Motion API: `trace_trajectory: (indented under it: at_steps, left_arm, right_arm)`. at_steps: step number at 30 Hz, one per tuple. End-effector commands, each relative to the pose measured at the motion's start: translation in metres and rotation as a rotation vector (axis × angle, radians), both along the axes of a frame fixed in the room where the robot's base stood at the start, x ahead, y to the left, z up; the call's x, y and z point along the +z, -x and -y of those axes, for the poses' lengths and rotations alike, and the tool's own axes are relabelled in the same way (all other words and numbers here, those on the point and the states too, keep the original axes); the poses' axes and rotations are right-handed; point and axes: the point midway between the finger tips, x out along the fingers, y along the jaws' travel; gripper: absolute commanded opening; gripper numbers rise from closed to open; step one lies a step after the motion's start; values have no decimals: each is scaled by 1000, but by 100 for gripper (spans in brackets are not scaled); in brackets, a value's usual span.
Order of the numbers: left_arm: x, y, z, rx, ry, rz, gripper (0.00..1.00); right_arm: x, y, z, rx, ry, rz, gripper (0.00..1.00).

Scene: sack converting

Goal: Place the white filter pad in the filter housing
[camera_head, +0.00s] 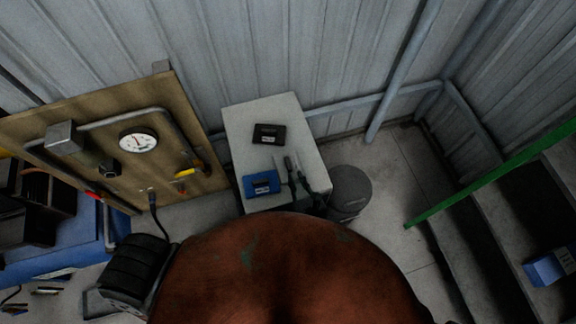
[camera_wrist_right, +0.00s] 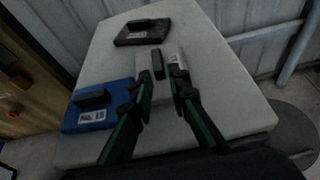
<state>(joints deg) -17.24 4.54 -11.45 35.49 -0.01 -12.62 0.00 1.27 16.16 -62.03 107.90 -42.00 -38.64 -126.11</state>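The white filter pad (camera_wrist_right: 165,64) lies on the pale table (camera_wrist_right: 225,95), a light block with a dark grip and a small label. My right gripper (camera_wrist_right: 162,76) is open, with its two green-black fingers apart at the pad's near side and the dark grip just beyond the tips. I cannot tell whether they touch it. In the head view my right gripper (camera_head: 289,172) is over the right half of the table, partly covering the pad. My left gripper is not in view. I cannot identify the filter housing with certainty.
A black pad (camera_head: 268,134) lies at the back of the table and a blue pad (camera_head: 262,183) at its front left. A grey bin (camera_head: 349,189) stands to the right. A wooden panel (camera_head: 70,115) with a gauge (camera_head: 138,141) and pipes stands left. A green rail (camera_head: 490,173) crosses the right.

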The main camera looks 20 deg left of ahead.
Motion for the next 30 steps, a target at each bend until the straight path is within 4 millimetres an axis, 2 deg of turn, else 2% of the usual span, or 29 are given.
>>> trace_trajectory:
  at_steps: [18, 26, 30]
  left_arm:
    - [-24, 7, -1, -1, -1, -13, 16]
    - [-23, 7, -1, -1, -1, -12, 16]
    - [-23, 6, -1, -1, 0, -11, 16]
  right_arm:
    - [-29, -53, -42, 12, 9, 10, 16]
    - [-28, -56, -43, 12, 8, 10, 16]
    - [-29, -56, -43, 11, 9, 10, 8]
